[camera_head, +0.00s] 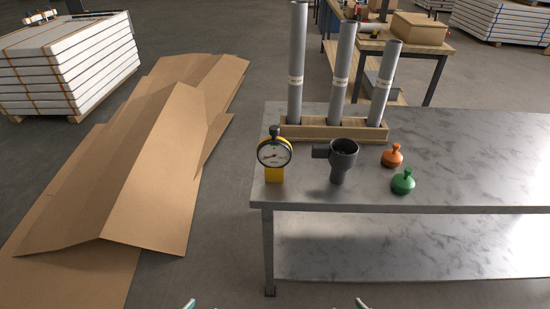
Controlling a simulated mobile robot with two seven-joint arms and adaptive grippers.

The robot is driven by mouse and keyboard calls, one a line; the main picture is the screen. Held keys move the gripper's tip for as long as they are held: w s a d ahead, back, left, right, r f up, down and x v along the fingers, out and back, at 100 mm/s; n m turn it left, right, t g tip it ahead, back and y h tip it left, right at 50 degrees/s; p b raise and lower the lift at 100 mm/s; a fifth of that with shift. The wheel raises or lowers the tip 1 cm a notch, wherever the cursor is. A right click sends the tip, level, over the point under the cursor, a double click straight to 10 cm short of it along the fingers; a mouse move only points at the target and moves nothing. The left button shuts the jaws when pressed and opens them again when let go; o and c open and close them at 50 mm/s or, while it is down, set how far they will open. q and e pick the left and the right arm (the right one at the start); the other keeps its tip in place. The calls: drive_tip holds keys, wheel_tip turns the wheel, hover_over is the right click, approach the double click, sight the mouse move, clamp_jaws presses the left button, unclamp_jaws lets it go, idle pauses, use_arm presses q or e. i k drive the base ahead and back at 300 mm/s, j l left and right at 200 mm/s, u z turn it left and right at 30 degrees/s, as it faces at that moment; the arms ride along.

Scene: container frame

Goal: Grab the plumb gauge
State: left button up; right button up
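A round dial gauge (274,152) with a white face, dark rim, black top knob and yellow base stands upright near the left front corner of the marble-topped table (470,170). I take it to be the plumb gauge. Only small pale teal tips of my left gripper (188,304) and my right gripper (362,303) show at the bottom edge. Both are well apart from the gauge, nearer to me. Whether they are open or shut is hidden below the frame.
A dark grey pipe fitting (342,160) stands right of the gauge. Orange (392,156) and green (403,181) knobbed pieces sit farther right. A wooden rack (310,129) holds three grey tubes (341,75) behind. The table's right side is clear. Flattened cardboard (150,160) lies on the floor, left.

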sight(274, 152)
drive_tip(key=i+j+z, duration=0.6)
drive_tip(key=i+j, duration=0.15)
drive_tip(key=j, duration=0.35)
